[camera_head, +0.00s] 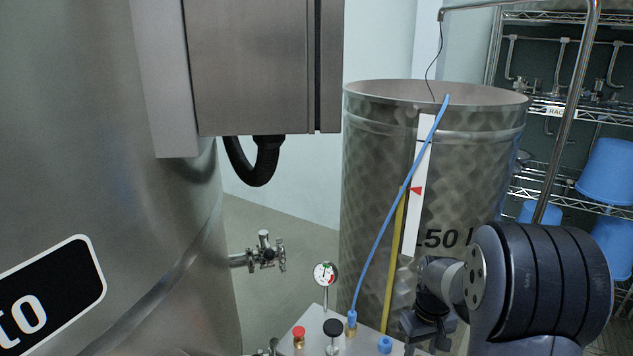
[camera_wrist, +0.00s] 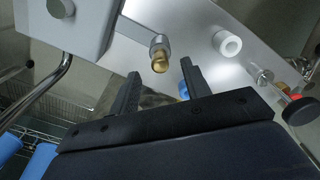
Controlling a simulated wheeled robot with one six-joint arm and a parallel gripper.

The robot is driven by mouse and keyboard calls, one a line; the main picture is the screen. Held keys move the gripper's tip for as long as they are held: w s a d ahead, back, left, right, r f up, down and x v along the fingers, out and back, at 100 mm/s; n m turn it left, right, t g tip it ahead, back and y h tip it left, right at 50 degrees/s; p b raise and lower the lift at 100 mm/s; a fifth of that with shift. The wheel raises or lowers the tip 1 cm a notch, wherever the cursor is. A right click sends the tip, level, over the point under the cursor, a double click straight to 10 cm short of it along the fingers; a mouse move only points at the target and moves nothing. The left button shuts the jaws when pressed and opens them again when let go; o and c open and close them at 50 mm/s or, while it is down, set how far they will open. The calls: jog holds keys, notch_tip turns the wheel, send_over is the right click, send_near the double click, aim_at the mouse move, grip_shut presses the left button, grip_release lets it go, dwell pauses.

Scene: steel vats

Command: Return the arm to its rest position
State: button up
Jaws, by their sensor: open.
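My arm ends at the lower right of the head view, with my gripper (camera_head: 424,338) low beside the right end of a metal panel (camera_head: 312,318). In the wrist view, the two dark fingers of my gripper (camera_wrist: 160,76) stand apart with nothing held between them. A brass-tipped fitting (camera_wrist: 159,60) shows just beyond the gap between the fingers. A white round cap (camera_wrist: 227,43) lies to its right on the panel. A small blue part (camera_wrist: 184,90) is partly hidden behind the right finger.
The panel carries a gauge (camera_head: 325,273), a red knob (camera_head: 298,336), a black knob (camera_head: 333,328) and a blue hose (camera_head: 383,230). A steel vat (camera_head: 370,190) stands behind; a larger vat (camera_head: 90,150) fills the left. Shelving with blue buckets (camera_head: 608,172) is at right.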

notch_tip(320, 180, down, 3)
jog(key=shift+f+p, duration=0.2)
jog(key=shift+p, duration=0.15)
jog(key=shift+r, duration=0.2)
jog(key=shift+f, duration=0.15)
jog(key=shift+f+b, duration=0.45)
jog(key=shift+f, duration=0.05)
notch_tip(320, 180, up, 11)
notch_tip(320, 180, down, 10)
jog(key=shift+f, duration=0.1)
jog(key=shift+r+p, duration=0.2)
jog(key=shift+p, duration=0.4)
notch_tip(320, 180, up, 8)
jog(key=p, duration=0.6)
jog(key=shift+r, duration=0.2)
